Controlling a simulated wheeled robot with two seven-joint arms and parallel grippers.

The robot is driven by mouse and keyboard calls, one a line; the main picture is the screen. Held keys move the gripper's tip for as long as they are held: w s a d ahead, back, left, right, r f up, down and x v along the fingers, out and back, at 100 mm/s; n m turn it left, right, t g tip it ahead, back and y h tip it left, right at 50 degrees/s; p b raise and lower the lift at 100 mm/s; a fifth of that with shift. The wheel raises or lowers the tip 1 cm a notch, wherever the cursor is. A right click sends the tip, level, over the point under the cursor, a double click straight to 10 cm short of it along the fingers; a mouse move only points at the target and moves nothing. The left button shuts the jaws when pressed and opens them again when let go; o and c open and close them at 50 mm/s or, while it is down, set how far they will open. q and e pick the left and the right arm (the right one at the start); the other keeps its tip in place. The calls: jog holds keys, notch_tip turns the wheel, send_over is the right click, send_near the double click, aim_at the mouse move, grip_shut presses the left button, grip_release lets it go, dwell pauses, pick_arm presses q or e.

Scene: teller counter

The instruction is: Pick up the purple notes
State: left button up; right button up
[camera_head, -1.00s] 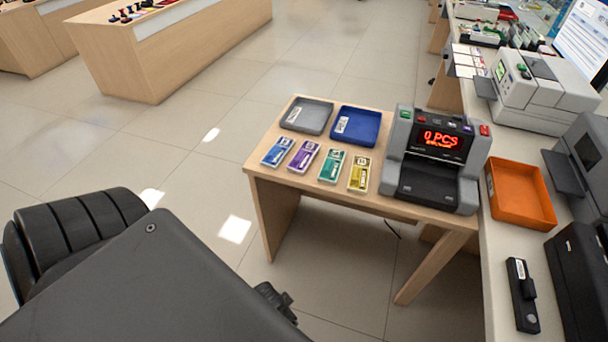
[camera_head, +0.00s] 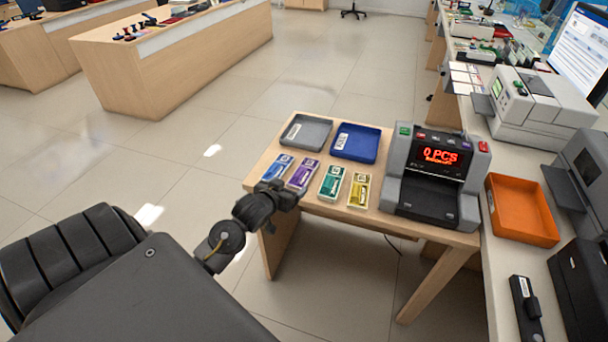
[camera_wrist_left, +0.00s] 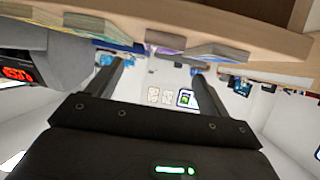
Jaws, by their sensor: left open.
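The purple notes (camera_head: 302,175) lie on the small wooden table (camera_head: 390,222), second from the left in a row of banded note bundles. The blue notes (camera_head: 276,168) are on their left and the green notes (camera_head: 331,183) on their right. My left gripper (camera_head: 292,193) is open at the table's front left edge, just in front of the purple and blue notes. In the left wrist view its two fingers (camera_wrist_left: 157,68) are spread with nothing between them; a purple bundle (camera_wrist_left: 165,40) shows near the table edge above them. My right gripper is not in view.
Yellow notes (camera_head: 359,191) lie at the row's right end, beside a note counter (camera_head: 432,178) reading 0 PCS. A grey tray (camera_head: 305,133) and a blue tray (camera_head: 356,143) sit behind the row. An orange tray (camera_head: 522,209) stands on the right counter.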

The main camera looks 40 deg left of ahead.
aim_at(303, 173)
pick_arm(q)
jog(key=shift+w+a+r, duration=0.2)
jog(key=shift+w+a, duration=0.2)
jog(key=shift+w, duration=0.3)
jog(key=x, duration=1)
jog(key=shift+d, duration=0.15)
jog(key=c, duration=1.1)
